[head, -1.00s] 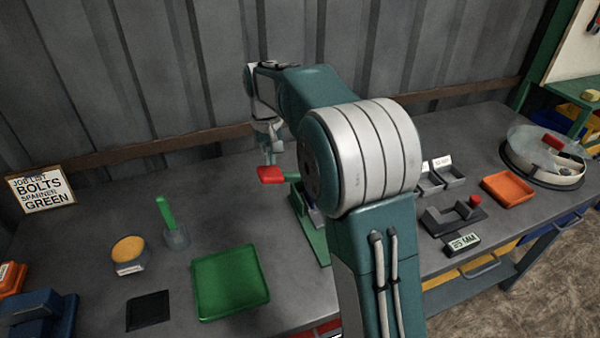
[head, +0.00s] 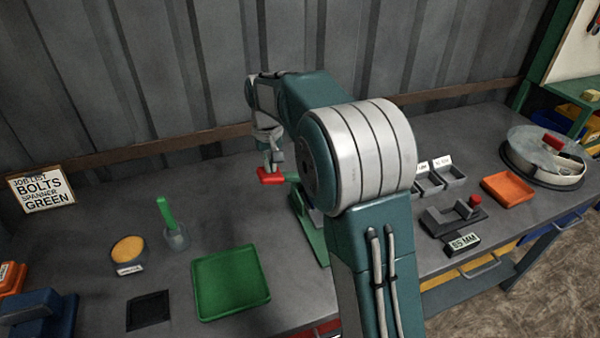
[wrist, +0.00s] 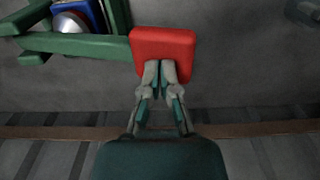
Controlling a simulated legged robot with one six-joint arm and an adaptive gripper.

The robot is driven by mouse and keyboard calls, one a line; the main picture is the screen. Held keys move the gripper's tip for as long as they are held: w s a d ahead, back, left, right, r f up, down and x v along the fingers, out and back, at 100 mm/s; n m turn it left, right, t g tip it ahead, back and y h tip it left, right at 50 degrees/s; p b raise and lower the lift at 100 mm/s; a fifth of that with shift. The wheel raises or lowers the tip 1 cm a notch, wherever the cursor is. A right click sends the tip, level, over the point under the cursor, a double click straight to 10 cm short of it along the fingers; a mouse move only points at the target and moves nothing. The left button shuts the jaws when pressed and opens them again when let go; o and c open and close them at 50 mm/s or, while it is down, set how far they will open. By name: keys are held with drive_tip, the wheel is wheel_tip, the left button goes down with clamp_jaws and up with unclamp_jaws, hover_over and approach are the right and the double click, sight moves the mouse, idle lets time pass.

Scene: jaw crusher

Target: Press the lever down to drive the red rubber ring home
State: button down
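The lever is a green bar (wrist: 75,44) with a flat red pad (wrist: 178,45) at its end. In the head view the red pad (head: 270,176) sticks out left of the green press frame (head: 312,232), mostly hidden behind my arm. My gripper (wrist: 161,68) has its two fingers together with nothing visible between them. The fingertips are over the red pad, at or very near its top; I cannot tell whether they touch. In the head view my gripper (head: 271,165) points down onto the pad. A blue part with a shiny rounded silver piece (wrist: 68,24) sits beside the bar. I cannot see the red rubber ring.
Grey bins (head: 430,183) and an orange tray (head: 508,188) lie to the right. The corrugated wall is close behind.

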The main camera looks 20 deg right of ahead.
sight(272, 175)
drive_tip(key=shift+f, duration=2.9)
drive_tip(key=shift+d+r, duration=0.1)
drive_tip(key=shift+r, duration=5.55)
